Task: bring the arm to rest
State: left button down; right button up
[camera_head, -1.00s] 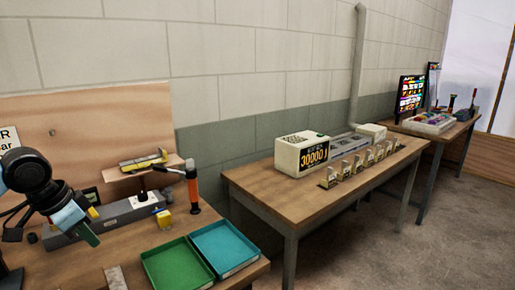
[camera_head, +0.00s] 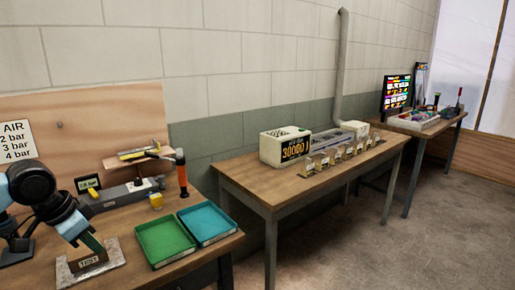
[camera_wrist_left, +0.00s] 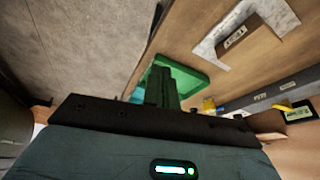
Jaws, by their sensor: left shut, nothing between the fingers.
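My left arm comes in from the left in the head view, over the wooden workbench (camera_head: 205,262). My left gripper (camera_head: 97,250) points down and to the right and is shut, with nothing between its fingers. It appears just above or in front of a grey metal plate with a label (camera_head: 112,262); I cannot tell the exact gap. In the left wrist view the closed dark green fingers (camera_wrist_left: 162,84) stand in front of part of the green tray (camera_wrist_left: 188,80). My right gripper is not in view.
The green tray (camera_head: 165,240) and blue tray (camera_head: 207,223) lie right of the gripper. Behind are a grey bar-shaped block (camera_head: 110,198), an orange-handled tool (camera_head: 181,172) and a small yellow object (camera_head: 156,201). A second table (camera_head: 300,187) stands to the right, with floor beyond.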

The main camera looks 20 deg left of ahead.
pick_arm(q)
notch_tip(320, 180, down, 13)
jog(key=s+d+f+t+h+p, duration=0.1)
jog(key=s+d+f, duration=0.3)
jog(key=f, duration=0.4)
jog(key=s+d+f+t, duration=0.1)
jog(key=s+d+f, duration=0.2)
jog(key=d+f, duration=0.35)
jog(key=s+d+f+n+t, duration=0.1)
jog(key=s+d+f, duration=0.3)
jog(key=s+d, duration=0.4)
jog(key=s+d+f+n+t+p, duration=0.1)
jog(key=s+d+f, duration=0.3)
jog(key=s+d, duration=0.4)
jog(key=shift+s+d+f+t, duration=0.3)
jog(key=shift+d+t, duration=0.2)
jog(key=shift+d, duration=0.3)
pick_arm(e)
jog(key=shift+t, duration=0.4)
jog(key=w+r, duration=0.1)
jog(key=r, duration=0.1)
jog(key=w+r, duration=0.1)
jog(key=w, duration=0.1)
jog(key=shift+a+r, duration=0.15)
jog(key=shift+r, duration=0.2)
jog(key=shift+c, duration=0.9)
pick_arm(q)
jog(key=shift+y, duration=0.3)
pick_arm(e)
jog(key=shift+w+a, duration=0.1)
